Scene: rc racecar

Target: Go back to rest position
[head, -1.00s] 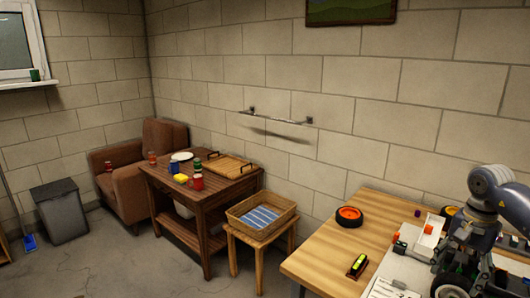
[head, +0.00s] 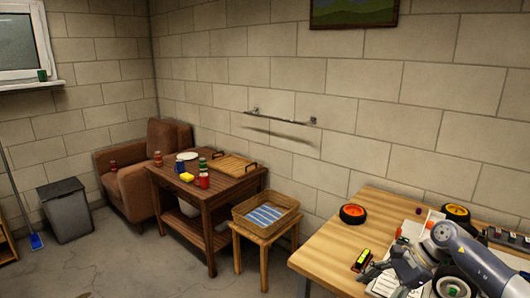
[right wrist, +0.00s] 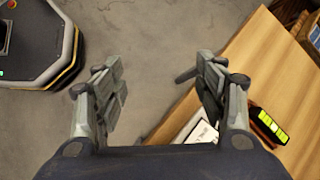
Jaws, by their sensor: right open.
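My right gripper (head: 388,274) is over the front part of the wooden workbench, near a white sheet and a small black level with a yellow-green face (head: 362,260). In the right wrist view my right gripper (right wrist: 162,82) has its fingers wide apart with nothing between them. The grey floor and the workbench edge (right wrist: 180,115) show below it. The level (right wrist: 268,125) lies to the right of its right finger. My left gripper is in neither view.
An orange-rimmed wheel (head: 352,214) lies on the workbench (head: 325,245), and another orange-rimmed wheel (head: 456,213) is behind my arm. A low stool bears a wicker basket (head: 283,224). A dark wooden table (head: 190,200) stands left of it. Floor between is clear.

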